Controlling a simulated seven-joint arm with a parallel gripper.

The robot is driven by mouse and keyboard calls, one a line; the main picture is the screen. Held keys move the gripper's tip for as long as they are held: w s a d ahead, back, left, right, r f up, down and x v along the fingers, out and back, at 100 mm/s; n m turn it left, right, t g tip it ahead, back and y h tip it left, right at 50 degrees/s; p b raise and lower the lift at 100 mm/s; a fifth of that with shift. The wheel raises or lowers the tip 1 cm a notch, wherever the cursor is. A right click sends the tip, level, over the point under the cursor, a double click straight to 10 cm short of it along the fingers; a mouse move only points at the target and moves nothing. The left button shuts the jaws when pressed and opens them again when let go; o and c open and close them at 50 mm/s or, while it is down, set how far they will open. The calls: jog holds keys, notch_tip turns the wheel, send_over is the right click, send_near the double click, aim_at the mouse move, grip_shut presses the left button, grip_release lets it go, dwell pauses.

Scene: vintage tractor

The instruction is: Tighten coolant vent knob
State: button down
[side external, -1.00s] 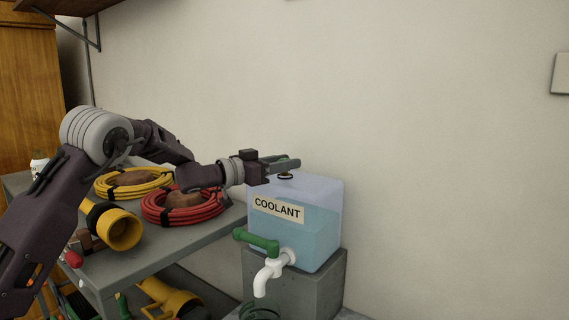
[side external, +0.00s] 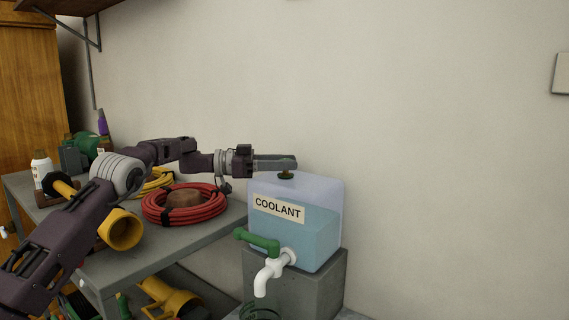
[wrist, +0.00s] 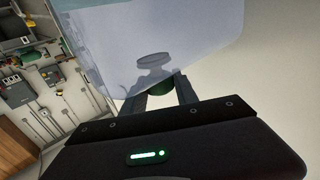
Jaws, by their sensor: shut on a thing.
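The coolant tank (side external: 325,205) is a translucent box with blue liquid and a COOLANT label (side external: 278,209), standing on a grey block. The vent knob (side external: 285,176) is small and dark on the tank's top. My gripper (side external: 294,163) reaches in level from the left at the tank's top and is shut on the knob. It also shows in the wrist view (wrist: 160,94). The fingers hide much of the knob.
A white tap (side external: 268,275) with a green handle (side external: 257,241) juts from the tank's front. A grey bench (side external: 120,272) at left holds a red hose coil (side external: 183,222), a yellow coil (side external: 158,181) and a yellow cylinder (side external: 122,230). The wall behind the tank is bare.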

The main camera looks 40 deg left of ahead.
aim_at(257, 177)
jog(key=shift+d+r, duration=0.15)
jog(key=c, duration=0.9)
grip_release()
jog(key=shift+c, duration=0.2)
jog(key=v, duration=0.7)
